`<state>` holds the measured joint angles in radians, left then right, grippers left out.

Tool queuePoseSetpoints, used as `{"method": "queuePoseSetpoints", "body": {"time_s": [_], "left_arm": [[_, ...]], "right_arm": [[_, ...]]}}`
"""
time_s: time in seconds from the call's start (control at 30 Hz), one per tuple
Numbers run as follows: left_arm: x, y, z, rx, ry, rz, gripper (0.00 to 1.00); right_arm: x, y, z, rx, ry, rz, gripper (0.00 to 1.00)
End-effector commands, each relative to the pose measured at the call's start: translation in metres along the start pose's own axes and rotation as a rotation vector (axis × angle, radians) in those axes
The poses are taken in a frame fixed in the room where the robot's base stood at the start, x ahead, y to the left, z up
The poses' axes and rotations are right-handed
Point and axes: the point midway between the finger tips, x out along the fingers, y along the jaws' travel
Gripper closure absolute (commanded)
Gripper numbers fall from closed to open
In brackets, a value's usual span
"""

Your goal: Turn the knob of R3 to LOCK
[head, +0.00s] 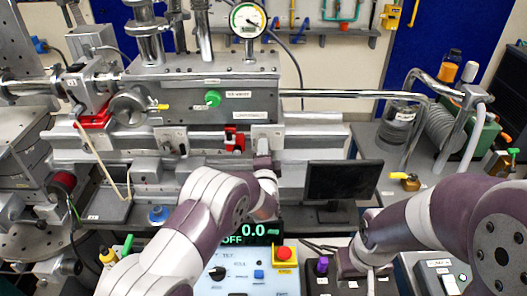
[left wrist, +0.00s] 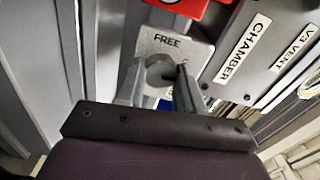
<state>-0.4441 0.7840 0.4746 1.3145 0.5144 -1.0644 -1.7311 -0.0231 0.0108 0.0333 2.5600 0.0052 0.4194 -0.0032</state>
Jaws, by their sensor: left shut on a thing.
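A light grey plate marked FREE (left wrist: 172,44) shows in the left wrist view, with a grey knob (left wrist: 160,70) at its lower part. My left gripper (left wrist: 158,82) is shut on this knob, one finger on each side. A second marking at the plate's right is partly hidden by a finger. No R3 label is readable. In the head view my left gripper (head: 263,160) reaches the front of the grey machine, right of a red clamp (head: 235,138), and hides the knob. My right gripper (head: 358,266) is low at the right, and its fingers are unclear.
A dark monitor (head: 343,180) stands right of my left gripper. Below is a control box (head: 240,274) with a red button (head: 284,253). A purple knob (head: 322,265) is close to my right gripper. A CHAMBER label (left wrist: 240,50) is beside the plate.

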Motion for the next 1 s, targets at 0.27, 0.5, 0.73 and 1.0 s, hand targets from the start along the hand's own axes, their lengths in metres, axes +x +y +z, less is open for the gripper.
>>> {"method": "queuePoseSetpoints", "body": {"time_s": [0.27, 0.5, 0.73, 1.0], "left_arm": [[-0.0008, 0.0022, -0.0012, 0.099, 0.004, 0.003, 0.94], [-0.0009, 0.0028, -0.0012, 0.125, 0.004, 0.004, 0.94], [-0.0011, 0.0033, -0.0011, 0.127, 0.004, 0.005, 0.94], [-0.0008, 0.0027, -0.0008, 0.125, 0.003, 0.004, 0.38]], "right_arm": [[-0.0008, 0.0, -0.0001, 0.0, 0.0, 0.0, 0.67], [-0.0009, 0.0, -0.0001, 0.0, 0.0, 0.0, 0.67], [-0.0009, 0.0, -0.0001, 0.0, 0.0, 0.0, 0.67], [-0.0009, 0.0, -0.0001, 0.0, 0.0, 0.0, 0.67]]}}
